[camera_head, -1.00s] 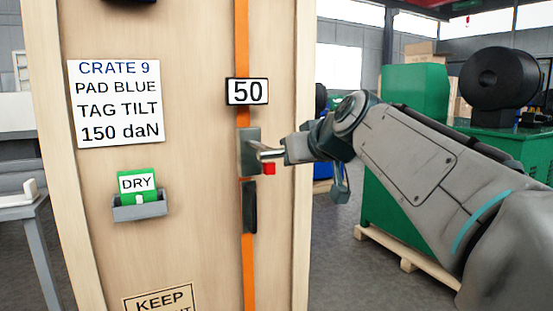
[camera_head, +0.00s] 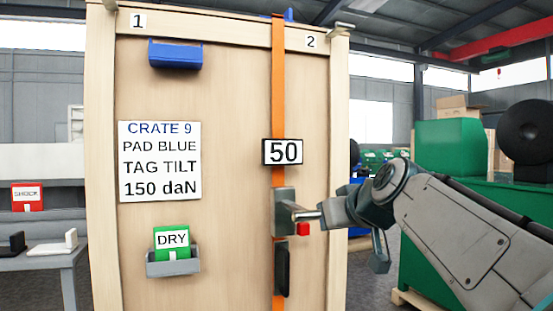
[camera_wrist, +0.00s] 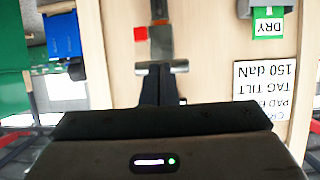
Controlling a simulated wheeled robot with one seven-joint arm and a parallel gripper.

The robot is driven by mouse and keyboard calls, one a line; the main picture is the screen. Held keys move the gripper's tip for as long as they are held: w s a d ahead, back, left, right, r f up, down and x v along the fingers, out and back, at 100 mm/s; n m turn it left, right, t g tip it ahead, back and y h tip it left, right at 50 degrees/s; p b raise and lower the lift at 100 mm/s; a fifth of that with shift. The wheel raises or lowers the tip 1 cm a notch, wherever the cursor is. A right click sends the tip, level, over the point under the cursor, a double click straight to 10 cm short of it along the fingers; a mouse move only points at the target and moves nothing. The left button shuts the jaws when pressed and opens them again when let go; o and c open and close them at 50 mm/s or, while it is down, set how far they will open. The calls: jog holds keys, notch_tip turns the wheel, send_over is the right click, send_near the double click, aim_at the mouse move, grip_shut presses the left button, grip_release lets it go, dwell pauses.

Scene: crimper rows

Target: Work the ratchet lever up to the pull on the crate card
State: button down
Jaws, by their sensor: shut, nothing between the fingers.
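The crate card (camera_head: 160,161) reads CRATE 9, PAD BLUE, TAG TILT, 150 daN; it shows upside down in the wrist view (camera_wrist: 264,88). The orange strap (camera_head: 278,80) runs down the crate front. On it a display (camera_head: 283,151) reads 50, above the grey ratchet body (camera_head: 284,202). The metal ratchet lever (camera_head: 301,212) sticks out toward my gripper (camera_head: 326,211), with a red block below it. In the wrist view the lever's crossbar (camera_wrist: 174,66) lies just ahead of my shut, empty gripper (camera_wrist: 160,75). I cannot tell whether they touch.
The wooden crate (camera_head: 225,110) carries a blue bin (camera_head: 175,54) at its top and a grey holder (camera_head: 173,264) with a green DRY tag (camera_head: 171,241). Green machinery (camera_head: 450,150) stands at right.

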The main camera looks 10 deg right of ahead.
dwell(0.5)
jog(key=s+a+f+g, duration=0.2)
jog(key=s+f+g, duration=0.1)
jog(key=f, duration=0.6)
jog(key=s+a+f+g, duration=0.2)
jog(key=a+f, duration=0.1)
jog(key=f, duration=0.6)
jog(key=s+a+f+m+g+h, duration=0.1)
jog(key=s+f+g, duration=0.5)
jog(key=s+f, duration=1)
notch_tip(320, 180, down, 4)
jog(key=shift+r+m+g+h, duration=0.1)
jog(key=shift+m+g+h, duration=0.25)
jog(key=shift+h, duration=0.25)
jog(key=shift+w+a, duration=0.1)
jog(key=shift+a, duration=0.05)
